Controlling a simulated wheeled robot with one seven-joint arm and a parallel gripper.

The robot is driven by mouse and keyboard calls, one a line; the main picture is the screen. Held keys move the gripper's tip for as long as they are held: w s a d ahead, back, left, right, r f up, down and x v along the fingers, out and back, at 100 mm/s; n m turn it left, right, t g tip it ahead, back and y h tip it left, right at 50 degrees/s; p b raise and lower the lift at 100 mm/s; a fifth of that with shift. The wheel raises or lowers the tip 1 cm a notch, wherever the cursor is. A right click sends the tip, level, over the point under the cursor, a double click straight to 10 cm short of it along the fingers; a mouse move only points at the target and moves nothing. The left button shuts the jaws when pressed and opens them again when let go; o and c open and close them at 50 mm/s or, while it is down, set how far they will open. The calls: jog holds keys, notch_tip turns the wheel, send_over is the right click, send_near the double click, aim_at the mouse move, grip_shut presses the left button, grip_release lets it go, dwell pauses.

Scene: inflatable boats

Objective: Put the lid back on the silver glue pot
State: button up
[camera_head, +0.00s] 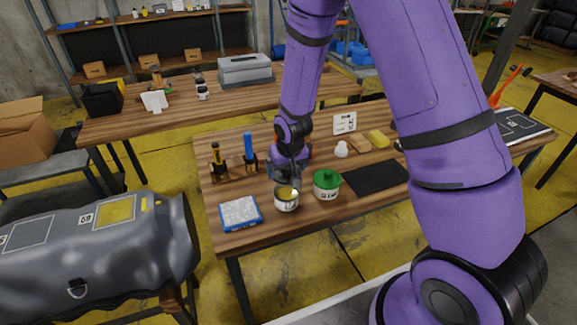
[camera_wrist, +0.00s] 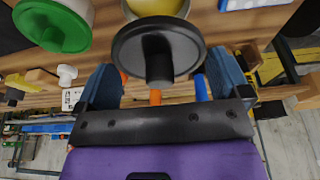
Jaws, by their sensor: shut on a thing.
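An open glue pot (camera_head: 287,203) with a pale body and yellow contents stands near the front edge of the workbench. Its rim and yellow inside also show at the top of the wrist view (camera_wrist: 186,8). My gripper (camera_head: 284,175) is just above and behind this pot, pointing down. In the wrist view my gripper (camera_wrist: 163,70) is shut on the knob of a dark round lid (camera_wrist: 130,50). The lid hangs near the pot's mouth and partly covers it in that view. I cannot tell whether they touch. In the head view the lid is hard to make out.
A pot with a green lid (camera_head: 327,187) stands close on the right. A blue-edged tray (camera_head: 240,213) lies to the left. Brush-like tools in holders (camera_head: 218,165) stand behind. A black mat (camera_head: 376,177) lies to the right, with a yellow block (camera_head: 378,138) beyond.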

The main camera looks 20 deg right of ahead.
jog(key=shift+f, duration=3)
jog(key=shift+s+f, duration=0.1)
jog(key=shift+f, duration=0.1)
jog(key=o, duration=0.5)
jog(key=shift+r, duration=0.1)
jog(key=shift+r, duration=3.45)
grip_shut()
